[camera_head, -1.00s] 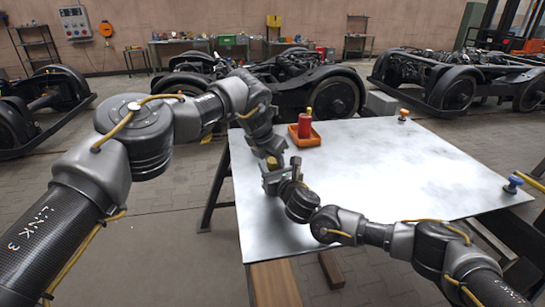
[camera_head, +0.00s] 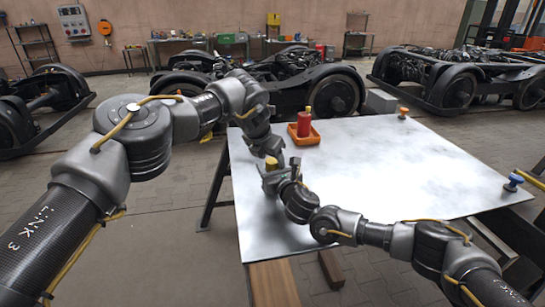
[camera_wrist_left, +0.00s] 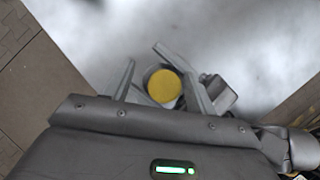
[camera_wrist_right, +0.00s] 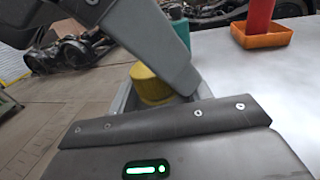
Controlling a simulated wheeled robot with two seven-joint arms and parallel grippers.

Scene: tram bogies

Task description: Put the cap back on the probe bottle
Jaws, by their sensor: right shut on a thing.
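A yellow ribbed cap (camera_wrist_right: 152,86) sits between the jaws of my right gripper (camera_wrist_right: 150,92), which is shut on it over the table's left part. The left wrist view shows the cap's round yellow top (camera_wrist_left: 164,86) between the spread fingers of my left gripper (camera_wrist_left: 160,75). The left gripper is open, with a gap on the cap's left side. In the head view the cap (camera_head: 271,163) shows where the two grippers meet. A red bottle (camera_head: 304,124) with a yellow top stands upright in an orange tray (camera_head: 316,137), apart from both grippers.
The metal table (camera_head: 400,180) is largely clear to the right.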

